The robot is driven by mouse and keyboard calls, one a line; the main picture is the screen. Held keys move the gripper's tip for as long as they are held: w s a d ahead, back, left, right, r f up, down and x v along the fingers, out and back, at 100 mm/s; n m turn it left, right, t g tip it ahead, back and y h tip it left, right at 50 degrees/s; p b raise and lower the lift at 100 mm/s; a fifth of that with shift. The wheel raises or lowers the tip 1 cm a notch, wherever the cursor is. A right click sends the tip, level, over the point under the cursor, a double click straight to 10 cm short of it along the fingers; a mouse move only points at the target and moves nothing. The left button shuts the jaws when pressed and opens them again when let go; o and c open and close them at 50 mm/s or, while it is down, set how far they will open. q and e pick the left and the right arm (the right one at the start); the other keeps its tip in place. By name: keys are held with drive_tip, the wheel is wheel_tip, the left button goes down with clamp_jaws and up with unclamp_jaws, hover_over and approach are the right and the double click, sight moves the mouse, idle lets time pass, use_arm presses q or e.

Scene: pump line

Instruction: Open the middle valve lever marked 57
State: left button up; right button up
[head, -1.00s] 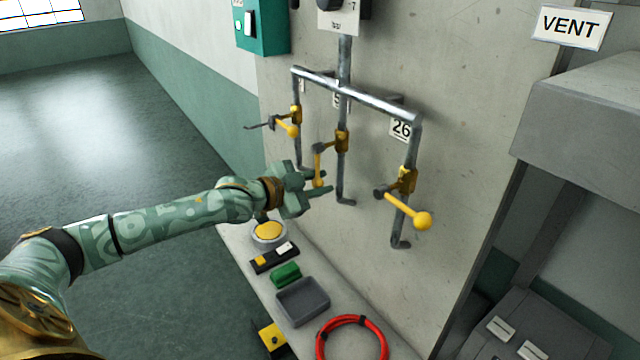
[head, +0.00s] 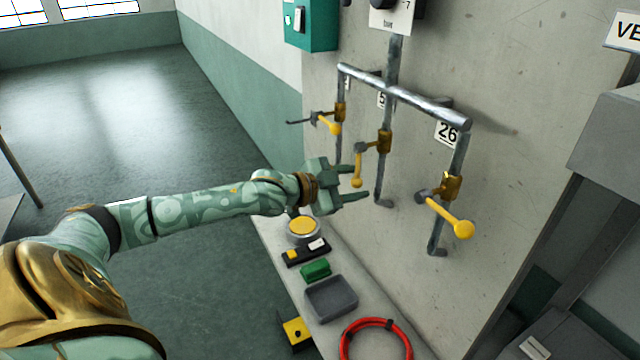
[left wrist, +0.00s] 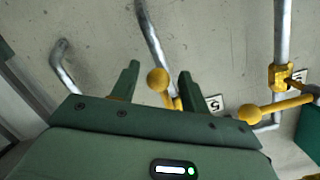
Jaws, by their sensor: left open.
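The middle valve has a yellow lever (head: 358,163) hanging down from its brass body (head: 384,141), with a ball knob at its lower end. Its number plate (head: 381,99) is partly hidden by the pipe; only a 5 reads. My left gripper (head: 360,182) is open at the knob, one finger above and one below it in the head view. In the left wrist view the knob (left wrist: 158,79) shows between the two open fingers, and I see no clear grip on it. My right gripper is not in view.
A left valve with a yellow lever (head: 328,124) and a right valve marked 26 with a yellow lever (head: 448,215) flank the middle one.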

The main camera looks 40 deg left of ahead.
use_arm(q)
drive_tip(key=p+v, duration=0.4)
drive_tip(key=v, duration=1.1)
drive_tip(key=shift+p, duration=0.35)
drive_tip(key=shift+s, duration=0.1)
